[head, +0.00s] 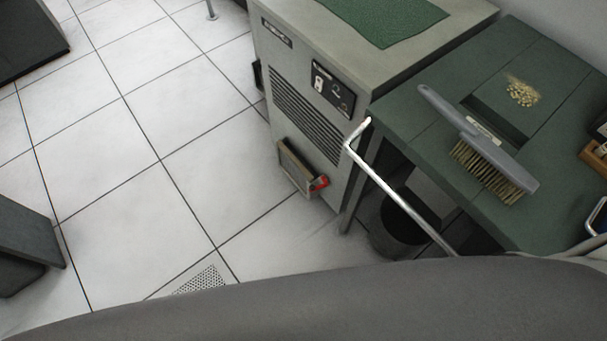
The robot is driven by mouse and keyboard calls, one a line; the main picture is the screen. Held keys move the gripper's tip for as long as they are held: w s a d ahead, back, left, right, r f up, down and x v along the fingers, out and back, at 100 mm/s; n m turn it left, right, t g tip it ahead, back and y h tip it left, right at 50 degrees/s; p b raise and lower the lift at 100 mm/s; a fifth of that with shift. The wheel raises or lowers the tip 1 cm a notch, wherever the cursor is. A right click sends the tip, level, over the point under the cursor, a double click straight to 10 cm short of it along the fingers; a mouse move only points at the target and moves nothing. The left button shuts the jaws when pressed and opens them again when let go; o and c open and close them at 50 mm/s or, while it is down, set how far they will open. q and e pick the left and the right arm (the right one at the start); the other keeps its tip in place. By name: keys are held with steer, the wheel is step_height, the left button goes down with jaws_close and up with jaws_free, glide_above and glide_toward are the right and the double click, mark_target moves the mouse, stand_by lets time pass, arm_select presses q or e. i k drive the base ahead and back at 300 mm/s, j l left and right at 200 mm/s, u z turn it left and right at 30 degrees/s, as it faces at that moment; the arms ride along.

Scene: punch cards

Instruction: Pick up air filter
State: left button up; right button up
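A flat, thin-framed panel (297,168), which looks like the air filter, sits low at the front of the grey machine cabinet, below its louvred vent (308,115). It is tilted, and its face is brownish grey. Neither of my grippers is in view.
The green table (420,75) right of the cabinet (375,65) holds a brush (480,145) and a pile of yellowish bits (522,92). A dark bin (395,230) stands below. A bent metal rail (395,195) crosses in front. The white tiled floor (170,110) left is mostly clear.

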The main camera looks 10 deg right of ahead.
mark_target(293, 168)
steer(key=z, duration=1.1)
steer(key=k+j+z, duration=0.1)
steer(key=z, duration=0.35)
steer(key=k+j+z, duration=0.1)
steer(key=z, duration=0.35)
steer(key=k+j+z, duration=0.15)
steer(key=z, duration=0.3)
steer(key=k+j, duration=0.15)
steer(key=k, duration=0.2)
steer(key=k+j, duration=0.15)
steer(key=k, duration=0.2)
steer(key=k+j, duration=0.15)
steer(key=k, duration=0.25)
